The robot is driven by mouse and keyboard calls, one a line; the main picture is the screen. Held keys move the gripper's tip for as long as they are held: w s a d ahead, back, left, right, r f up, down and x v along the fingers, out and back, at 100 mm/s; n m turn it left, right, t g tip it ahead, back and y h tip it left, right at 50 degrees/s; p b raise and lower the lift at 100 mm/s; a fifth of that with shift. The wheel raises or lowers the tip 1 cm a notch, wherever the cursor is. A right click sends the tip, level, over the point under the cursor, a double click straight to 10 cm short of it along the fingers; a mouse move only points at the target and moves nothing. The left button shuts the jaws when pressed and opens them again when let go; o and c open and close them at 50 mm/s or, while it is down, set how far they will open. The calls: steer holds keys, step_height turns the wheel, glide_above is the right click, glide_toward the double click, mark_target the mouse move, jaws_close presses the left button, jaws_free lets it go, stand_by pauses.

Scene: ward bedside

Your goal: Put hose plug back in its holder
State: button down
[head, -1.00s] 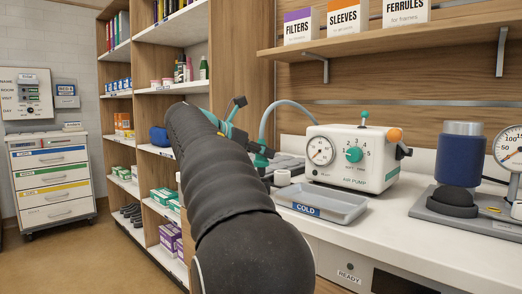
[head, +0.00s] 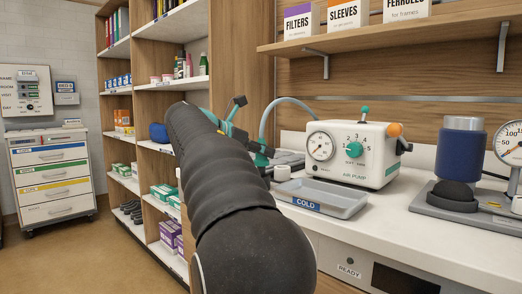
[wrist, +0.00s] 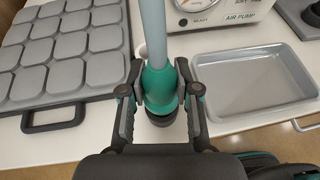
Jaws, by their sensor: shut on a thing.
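The hose plug (wrist: 160,90) is a teal-green piece with a dark end, on a grey hose (wrist: 152,35). My gripper (wrist: 160,97) is shut on the plug in the wrist view, one finger on each side, with the hose running up and away. In the head view my dark arm hides most of the gripper, and the blue-grey hose (head: 278,106) arches toward the air pump (head: 352,153). A small white cup-like piece (head: 282,173) stands by the tray; I cannot tell if it is the holder.
A grey tray (head: 343,211) labelled COLD lies on the counter. A grey padded mat (wrist: 14,103) with a dark handle lies at left in the wrist view. A blue cylinder (head: 461,152) on a stand and a gauge are at right. Shelving stands at left.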

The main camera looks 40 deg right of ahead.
steer(key=shift+f+b, duration=0.65)
steer(key=shift+f, duration=0.75)
steer(key=c, duration=0.8)
jaws_free()
steer(key=shift+o, duration=0.2)
steer(key=shift+a, duration=0.1)
steer(key=v, duration=1.1)
steer(key=shift+a+r, duration=0.15)
steer(key=shift+a, duration=0.25)
